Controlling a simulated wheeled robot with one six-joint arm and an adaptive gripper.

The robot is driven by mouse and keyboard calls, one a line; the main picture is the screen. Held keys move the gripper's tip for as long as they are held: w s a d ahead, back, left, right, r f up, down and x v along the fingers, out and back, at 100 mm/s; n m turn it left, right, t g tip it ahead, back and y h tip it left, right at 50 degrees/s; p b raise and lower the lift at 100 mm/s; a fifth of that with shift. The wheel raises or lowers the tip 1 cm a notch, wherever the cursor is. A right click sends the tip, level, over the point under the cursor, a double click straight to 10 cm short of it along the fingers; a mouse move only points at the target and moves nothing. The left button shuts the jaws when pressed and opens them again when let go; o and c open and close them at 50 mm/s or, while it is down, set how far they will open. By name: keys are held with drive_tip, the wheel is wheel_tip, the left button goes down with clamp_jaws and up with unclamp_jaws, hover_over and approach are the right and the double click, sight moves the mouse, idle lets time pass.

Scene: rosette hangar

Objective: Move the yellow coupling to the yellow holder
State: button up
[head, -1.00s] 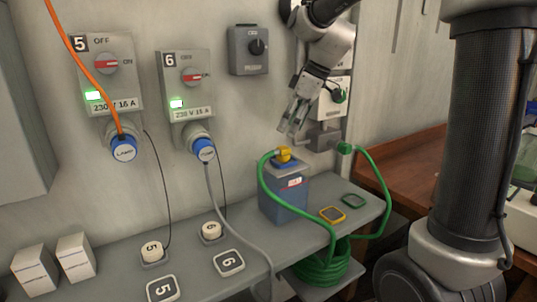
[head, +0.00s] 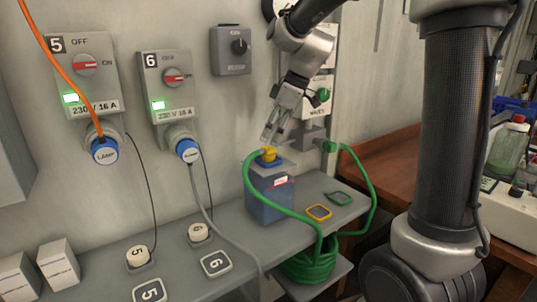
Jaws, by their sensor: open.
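The yellow coupling (head: 268,154) sits on top of a blue-grey box (head: 271,192) on the shelf, with a green hose (head: 250,190) running from it. A yellow square frame (head: 319,212), which looks like the yellow holder, lies flat and empty on the shelf to the right of the box. My gripper (head: 273,136) is open just above the coupling, its fingers pointing down. I cannot tell whether the fingertips touch the coupling.
A green square frame (head: 340,198) lies right of the yellow one. The hose joins a green coupling (head: 328,147) at the wall, with a coil (head: 310,262) below. Two switch boxes, 5 (head: 85,75) and 6 (head: 166,87), hang left. White boxes (head: 58,264) stand at the shelf's left.

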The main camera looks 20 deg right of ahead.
sight(268, 147)
drive_tip(key=shift+f, duration=0.1)
drive_tip(key=x, duration=0.5)
drive_tip(key=shift+d+f, duration=0.15)
drive_tip(key=c, duration=1.1)
wheel_tip(268, 147, up, 10)
drive_tip(key=shift+r, duration=0.1)
drive_tip(key=shift+s, duration=0.1)
